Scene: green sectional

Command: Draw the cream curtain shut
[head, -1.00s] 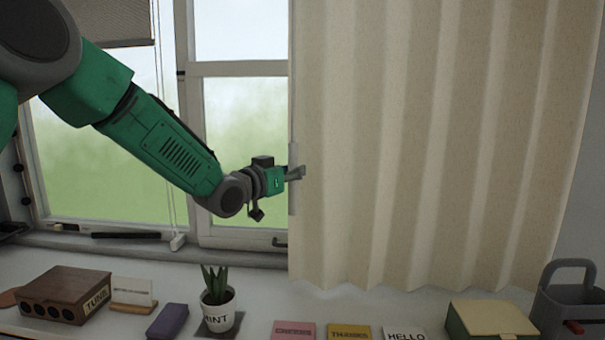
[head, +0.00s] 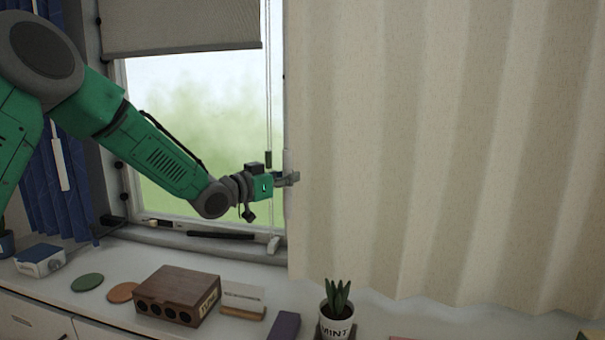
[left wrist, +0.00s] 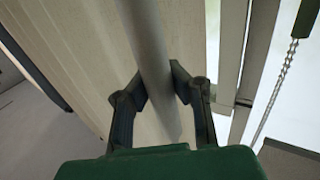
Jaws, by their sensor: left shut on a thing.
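The cream curtain (head: 430,140) hangs in folds over the right half of the head view, and its left edge stands in front of the window (head: 205,120). The window glass left of that edge is uncovered. My left gripper (head: 292,179) is at the curtain's left edge, shut on the grey edge strip. In the left wrist view the two dark fingers (left wrist: 158,95) stand on either side of this grey strip (left wrist: 155,70), with the cream cloth (left wrist: 75,50) beside it. My right gripper is in neither view.
A grey blind (head: 180,25) covers the window's top, and a blue curtain (head: 65,190) hangs at far left. The sill below holds a brown box (head: 178,295), a card stand (head: 243,302), a potted plant (head: 337,320) and round coasters (head: 88,282). A cord (head: 268,100) hangs near my gripper.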

